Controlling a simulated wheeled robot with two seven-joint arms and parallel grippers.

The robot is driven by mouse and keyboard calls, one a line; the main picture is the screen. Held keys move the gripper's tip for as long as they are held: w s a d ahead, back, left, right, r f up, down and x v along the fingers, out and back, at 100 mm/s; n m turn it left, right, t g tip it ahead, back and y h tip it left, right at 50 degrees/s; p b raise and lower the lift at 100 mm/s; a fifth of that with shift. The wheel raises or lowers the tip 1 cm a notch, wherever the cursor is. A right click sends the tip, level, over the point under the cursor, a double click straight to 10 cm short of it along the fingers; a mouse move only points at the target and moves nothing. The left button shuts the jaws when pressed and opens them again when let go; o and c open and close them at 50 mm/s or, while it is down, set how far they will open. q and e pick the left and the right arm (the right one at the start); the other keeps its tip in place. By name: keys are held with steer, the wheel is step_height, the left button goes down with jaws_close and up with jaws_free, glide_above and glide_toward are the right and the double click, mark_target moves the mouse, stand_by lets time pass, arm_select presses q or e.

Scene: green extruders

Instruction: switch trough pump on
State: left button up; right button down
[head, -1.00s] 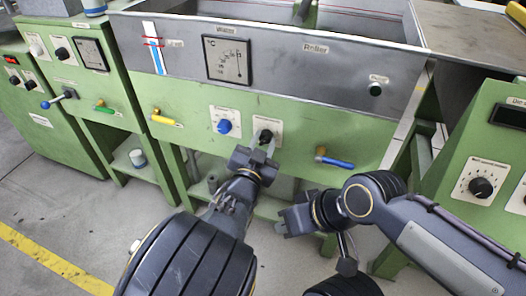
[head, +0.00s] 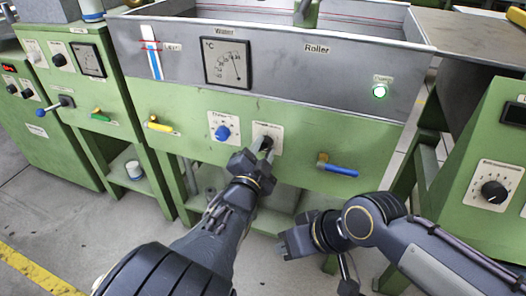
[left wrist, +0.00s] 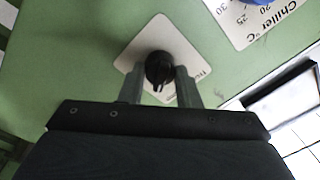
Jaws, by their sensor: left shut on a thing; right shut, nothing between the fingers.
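The trough (head: 285,70) is a grey metal basin on a green cabinet. On the cabinet's front a white plate (head: 275,130) carries a black knob (left wrist: 159,68), mostly hidden behind my fingers in the head view. My left gripper (head: 262,152) is shut on this knob. In the left wrist view the fingers of my left gripper (left wrist: 160,85) stand one on each side of it. My right gripper (head: 283,246) is shut and empty, low in front of the cabinet.
A blue knob (head: 221,133) sits left of the held knob. A yellow-handled valve (head: 158,125) and a blue-handled valve (head: 338,169) stick out of the front. A green cabinet (head: 485,160) with a black dial (head: 493,192) stands at the right.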

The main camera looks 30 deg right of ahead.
arm_select(q)
steer(key=o, duration=1)
steer(key=shift+c, duration=0.2)
steer(key=p+v, duration=0.1)
steer(key=v, duration=0.6)
steer(key=shift+s+a+p, duration=0.25)
steer(key=shift+a+p, duration=0.05)
steer(key=shift+p, duration=0.1)
